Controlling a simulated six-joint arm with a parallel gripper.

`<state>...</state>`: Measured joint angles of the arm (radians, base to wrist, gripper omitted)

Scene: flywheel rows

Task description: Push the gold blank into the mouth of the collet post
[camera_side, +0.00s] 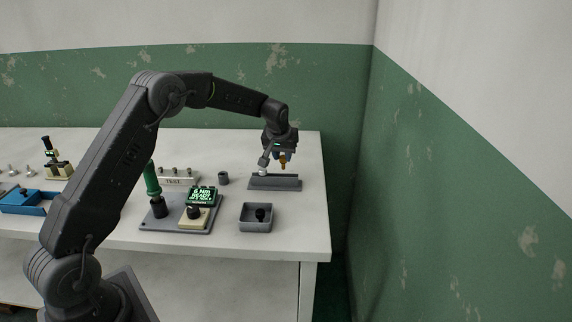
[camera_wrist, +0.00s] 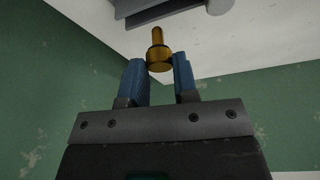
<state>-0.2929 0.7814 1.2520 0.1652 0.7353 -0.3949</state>
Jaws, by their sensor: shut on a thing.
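My gripper (camera_side: 279,154) is above the grey slotted block (camera_side: 286,184) near the right end of the table. Its blue fingers are shut on the gold blank (camera_wrist: 156,38), which has a wide round collar and a narrower stem pointing away from the fingers. In the side view the gold blank (camera_side: 283,161) is small and hangs just above the block; I cannot tell whether it touches anything.
A silver-tipped part (camera_side: 262,172) stands at the block's left end, close to my gripper. A grey tray (camera_side: 256,225) with a dark knob is in front. A base with a green-handled tool and a lit display (camera_side: 202,195) stands left. The table's right edge is near.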

